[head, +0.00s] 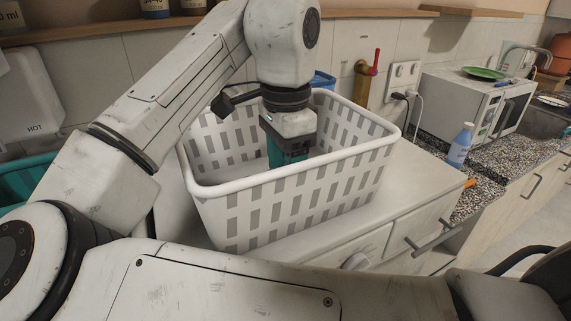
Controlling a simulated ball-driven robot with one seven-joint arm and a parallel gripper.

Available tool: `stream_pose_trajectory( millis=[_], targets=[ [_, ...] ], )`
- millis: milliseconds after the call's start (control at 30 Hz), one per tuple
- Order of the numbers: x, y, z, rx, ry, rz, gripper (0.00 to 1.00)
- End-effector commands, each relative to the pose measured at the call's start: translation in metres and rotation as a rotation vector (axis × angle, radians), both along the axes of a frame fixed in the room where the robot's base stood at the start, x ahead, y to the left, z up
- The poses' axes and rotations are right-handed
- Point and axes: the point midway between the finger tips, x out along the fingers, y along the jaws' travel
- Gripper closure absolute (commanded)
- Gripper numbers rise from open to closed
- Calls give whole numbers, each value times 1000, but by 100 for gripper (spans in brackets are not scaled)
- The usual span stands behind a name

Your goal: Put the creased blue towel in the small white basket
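The white basket (292,201) with grey slots stands on a pale cabinet top in the middle of the head view. My gripper (287,152) points straight down inside its opening, over the middle. A teal part shows at the gripper's lower end; I cannot tell whether it is the gripper's own or something held. The fingertips and the basket's floor are hidden behind the near wall. A bit of blue (322,79) shows at the basket's back rim, beside my arm; I cannot tell whether it is the creased blue towel.
A teal container (20,180) stands at the left edge. A white and blue bottle (460,145) and a microwave (478,103) stand on the speckled counter to the right. Drawer handles stick out in front.

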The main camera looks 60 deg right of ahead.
Motion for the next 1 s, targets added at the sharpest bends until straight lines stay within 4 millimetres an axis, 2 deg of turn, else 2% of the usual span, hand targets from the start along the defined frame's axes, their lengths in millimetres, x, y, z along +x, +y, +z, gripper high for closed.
stream_pose_trajectory(
  millis=[167, 500, 700, 1000],
  targets=[
    [1, 0, 13, 0, -2, 1, 41],
    [1, 0, 81, 1, -4, 2, 41],
    [1, 0, 111, 1, -2, 2, 41],
    [0, 0, 123, -1, 1, 0, 41]
  ],
)
